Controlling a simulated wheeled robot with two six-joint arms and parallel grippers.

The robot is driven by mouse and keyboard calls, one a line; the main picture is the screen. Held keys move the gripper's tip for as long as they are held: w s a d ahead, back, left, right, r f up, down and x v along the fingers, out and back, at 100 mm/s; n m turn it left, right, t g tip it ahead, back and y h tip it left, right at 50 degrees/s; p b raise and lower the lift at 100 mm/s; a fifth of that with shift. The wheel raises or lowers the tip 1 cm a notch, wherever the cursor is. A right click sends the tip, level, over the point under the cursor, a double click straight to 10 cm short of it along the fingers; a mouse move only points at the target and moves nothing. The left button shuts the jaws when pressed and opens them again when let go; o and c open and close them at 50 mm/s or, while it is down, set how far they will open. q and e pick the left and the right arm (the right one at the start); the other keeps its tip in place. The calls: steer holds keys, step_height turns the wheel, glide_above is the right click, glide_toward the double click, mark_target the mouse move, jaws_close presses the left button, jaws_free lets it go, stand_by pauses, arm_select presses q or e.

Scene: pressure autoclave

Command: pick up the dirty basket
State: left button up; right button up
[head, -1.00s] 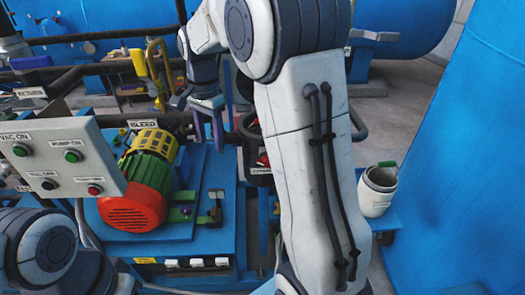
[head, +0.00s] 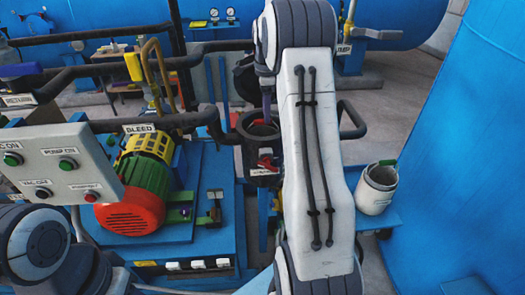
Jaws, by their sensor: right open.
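A dark round housing (head: 260,128) with an open top stands in the middle, with red parts on its front and a label too small to read. Its inside is dark, so I cannot make out a basket in it. My right gripper (head: 267,112) is above this housing, pointing down, seen nearly edge-on and partly hidden by my right arm. It is open, with nothing seen in it. A white bucket (head: 375,190) with a green part on its rim stands at the right; I cannot tell what is in it. My left gripper is out of view; only its arm shows at the lower left.
A control panel (head: 62,165) with buttons and a red-and-green motor (head: 134,198) stand at the left. Dark pipes (head: 120,68) run behind them. A yellow bent pipe (head: 157,72) rises near the housing. A large blue tank wall (head: 455,150) closes the right side.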

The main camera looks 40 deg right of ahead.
mark_target(262, 124)
steer(key=shift+w+a+f, duration=0.15)
steer(key=shift+a+f, duration=0.1)
steer(key=shift+f, duration=0.35)
steer(key=shift+w+a+f, duration=0.15)
steer(key=shift+a+f, duration=0.05)
steer(key=shift+f, duration=0.35)
step_height(262, 124, down, 5)
steer(key=p, duration=0.3)
steer(key=shift+w+r, duration=0.1)
steer(key=shift+d+f, duration=0.1)
steer(key=shift+f, duration=0.4)
jaws_close()
steer(key=shift+r, duration=0.1)
